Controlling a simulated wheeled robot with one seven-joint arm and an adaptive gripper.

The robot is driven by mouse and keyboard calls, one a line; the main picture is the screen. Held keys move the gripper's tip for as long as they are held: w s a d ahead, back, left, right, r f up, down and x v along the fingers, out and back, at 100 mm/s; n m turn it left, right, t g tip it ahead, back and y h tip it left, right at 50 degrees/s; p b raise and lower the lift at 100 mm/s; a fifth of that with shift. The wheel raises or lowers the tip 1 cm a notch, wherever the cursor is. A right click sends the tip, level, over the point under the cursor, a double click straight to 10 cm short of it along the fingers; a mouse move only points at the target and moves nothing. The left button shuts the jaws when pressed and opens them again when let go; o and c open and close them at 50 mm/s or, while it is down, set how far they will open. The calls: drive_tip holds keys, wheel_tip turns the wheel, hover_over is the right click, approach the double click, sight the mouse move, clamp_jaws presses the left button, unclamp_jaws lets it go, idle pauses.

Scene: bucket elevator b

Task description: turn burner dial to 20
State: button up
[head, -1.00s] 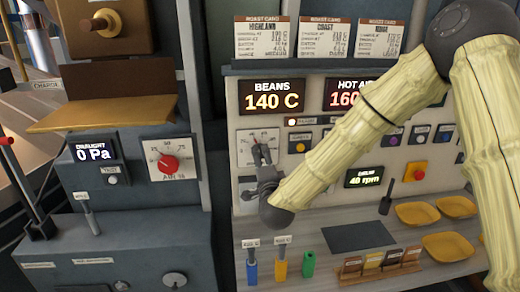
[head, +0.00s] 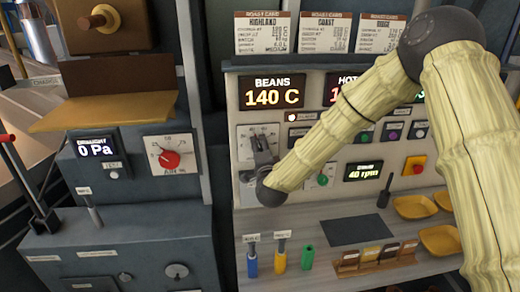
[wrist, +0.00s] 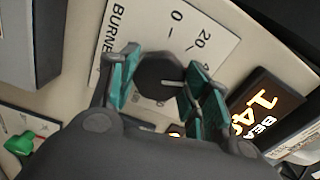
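The burner dial (wrist: 160,75) is a dark round knob on a white scale plate (wrist: 215,30) in the wrist view. A pale pointer line on it points to the right in that picture. In the head view my gripper (head: 262,155) is in front of the plate (head: 246,131) and hides the knob.
The BEANS display (head: 273,92) reads 140 C above the plate. Buttons (head: 322,180) and an rpm display (head: 362,170) are to the right. Below, a shelf holds blue, yellow and green tools (head: 280,262) and yellow trays (head: 415,206).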

drive_tip(key=c, duration=0.3)
drive_tip(key=shift+b, duration=0.35)
drive_tip(key=shift+n+b, duration=3.25)
drive_tip(key=shift+n, duration=0.65)
